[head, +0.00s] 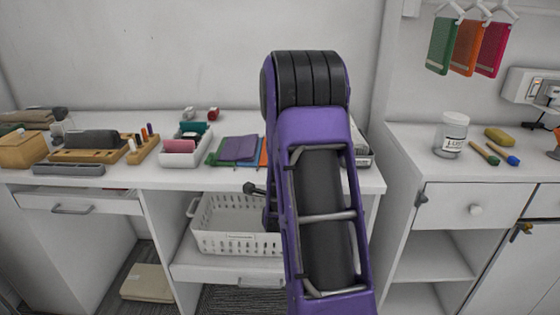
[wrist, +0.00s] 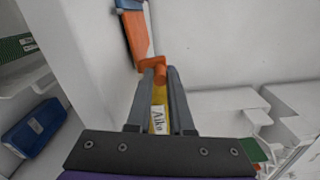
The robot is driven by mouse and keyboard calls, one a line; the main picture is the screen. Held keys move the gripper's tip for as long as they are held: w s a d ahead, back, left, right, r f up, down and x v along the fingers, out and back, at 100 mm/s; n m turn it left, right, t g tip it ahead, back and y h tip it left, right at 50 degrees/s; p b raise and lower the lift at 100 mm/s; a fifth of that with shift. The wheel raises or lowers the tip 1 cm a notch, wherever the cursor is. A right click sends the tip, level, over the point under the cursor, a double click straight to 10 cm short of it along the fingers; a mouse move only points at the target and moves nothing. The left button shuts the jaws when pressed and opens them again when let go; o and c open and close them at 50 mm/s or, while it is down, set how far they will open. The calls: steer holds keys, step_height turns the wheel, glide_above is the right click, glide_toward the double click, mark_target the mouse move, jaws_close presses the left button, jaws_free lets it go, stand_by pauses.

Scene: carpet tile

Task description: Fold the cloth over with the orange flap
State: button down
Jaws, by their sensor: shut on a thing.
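The cloth (head: 240,149) lies on the white desk, left of my arm in the head view. It shows purple on top, with green at its left and a strip of orange (head: 263,157) at its right, partly hidden by my arm. In the wrist view my gripper (wrist: 156,78) is shut on an orange piece (wrist: 138,35), which looks like the orange flap. A blue part shows at its top end. In the head view my gripper is hidden behind my arm.
A white tray (head: 181,159) with a pink item and wooden holders (head: 88,153) stand left of the cloth. A white basket (head: 228,238) sits below. A jar (head: 452,135) stands right.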

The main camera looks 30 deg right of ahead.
steer(key=shift+f, duration=0.4)
steer(key=c, duration=0.9)
jaws_free()
steer(key=shift+o, duration=0.5)
steer(key=shift+s, duration=0.1)
